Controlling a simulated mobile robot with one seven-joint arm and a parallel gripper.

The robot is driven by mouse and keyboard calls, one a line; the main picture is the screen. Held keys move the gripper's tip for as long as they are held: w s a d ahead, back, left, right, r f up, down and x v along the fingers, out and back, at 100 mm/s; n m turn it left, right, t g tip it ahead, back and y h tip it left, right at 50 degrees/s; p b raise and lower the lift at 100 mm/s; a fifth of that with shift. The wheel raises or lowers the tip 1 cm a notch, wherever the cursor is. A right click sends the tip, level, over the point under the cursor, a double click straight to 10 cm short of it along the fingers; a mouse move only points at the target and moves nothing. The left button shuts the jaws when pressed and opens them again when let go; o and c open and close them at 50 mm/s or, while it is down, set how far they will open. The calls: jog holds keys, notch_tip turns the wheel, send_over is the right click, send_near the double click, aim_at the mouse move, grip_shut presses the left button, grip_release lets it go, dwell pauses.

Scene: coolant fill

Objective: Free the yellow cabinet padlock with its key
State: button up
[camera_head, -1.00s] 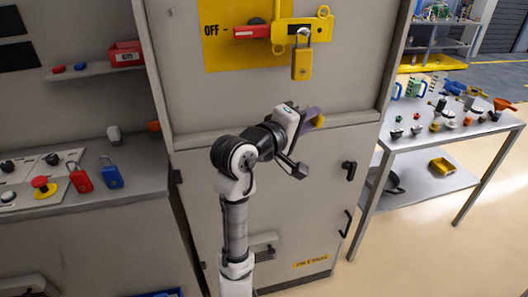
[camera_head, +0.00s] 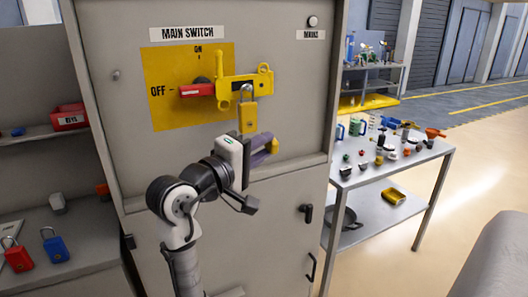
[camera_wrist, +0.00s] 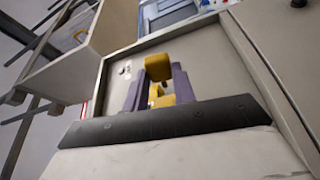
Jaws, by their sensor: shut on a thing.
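The yellow padlock (camera_head: 248,116) hangs by its shackle from the yellow hasp (camera_head: 246,85) of the main switch on the grey cabinet. My gripper (camera_head: 264,151) is just below and slightly right of the padlock, its purple fingers shut on a yellow piece, apparently the key (camera_head: 274,146). In the wrist view this yellow piece (camera_wrist: 158,67) sits between the purple fingertips (camera_wrist: 158,84). More yellow shows behind it between the fingers; I cannot tell whether that is padlock or panel. Whether the key touches the padlock is unclear.
The red switch handle (camera_head: 197,90) points to OFF on the yellow plate (camera_head: 160,60). Red (camera_head: 17,256) and blue (camera_head: 55,246) padlocks stand on the left bench. A metal table (camera_head: 400,165) with several small items stands right of the cabinet.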

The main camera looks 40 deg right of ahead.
jog(key=shift+w+d, duration=0.25)
jog(key=shift+w, duration=0.7)
jog(key=shift+w+d, duration=0.2)
jog(key=shift+w, duration=0.75)
jog(key=shift+w+d, duration=0.25)
jog(key=shift+w, duration=0.7)
jog(key=shift+w, duration=0.1)
jog(key=shift+s+a+p, duration=0.2)
jog(key=shift+s+a, duration=0.05)
jog(key=shift+s, duration=0.9)
jog(key=shift+s+a+p, duration=0.25)
jog(key=shift+s+a, duration=0.05)
jog(key=shift+s, duration=0.85)
jog(key=shift+s+a+p, duration=0.2)
jog(key=shift+s+a, duration=0.05)
jog(key=shift+s, duration=0.9)
